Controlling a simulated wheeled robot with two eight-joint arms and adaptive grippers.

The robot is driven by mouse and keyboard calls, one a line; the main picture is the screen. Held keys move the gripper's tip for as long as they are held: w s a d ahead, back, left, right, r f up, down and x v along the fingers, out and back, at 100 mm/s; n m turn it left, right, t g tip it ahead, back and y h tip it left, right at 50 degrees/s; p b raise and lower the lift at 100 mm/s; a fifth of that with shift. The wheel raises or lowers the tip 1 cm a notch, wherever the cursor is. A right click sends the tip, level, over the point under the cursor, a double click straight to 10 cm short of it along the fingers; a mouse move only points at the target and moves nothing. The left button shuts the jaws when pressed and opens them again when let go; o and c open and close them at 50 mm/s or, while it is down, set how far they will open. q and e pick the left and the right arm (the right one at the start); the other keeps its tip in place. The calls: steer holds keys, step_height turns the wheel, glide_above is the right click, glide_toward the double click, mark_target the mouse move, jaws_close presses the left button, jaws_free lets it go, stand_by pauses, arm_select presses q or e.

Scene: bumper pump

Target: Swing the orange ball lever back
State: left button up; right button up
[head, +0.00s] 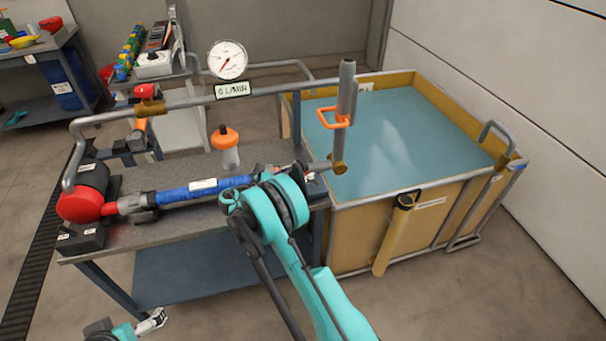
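An orange loop-shaped lever (334,117) sits on the upright grey pipe (346,90) at the near left corner of the blue-topped tank. It sticks out to the left of the pipe. My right arm reaches up from the bottom, and its teal wrist (270,207) is over the bench front, below and left of the lever and apart from it. The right gripper's fingers are hidden behind the wrist, so I cannot tell their state. My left gripper (152,321) is low at the bottom left, far from the lever, too small to tell whether it is open.
A bench (165,228) holds a blue hose (205,190), a red-ended pump (80,206) and an orange-capped bottle (226,150). A round gauge (228,60) stands over a long pipe. The yellow-walled tank (460,210) is at right. Floor is clear in front.

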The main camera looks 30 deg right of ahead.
steer(key=shift+d, duration=0.35)
jaws_close()
steer(key=shift+r, duration=0.1)
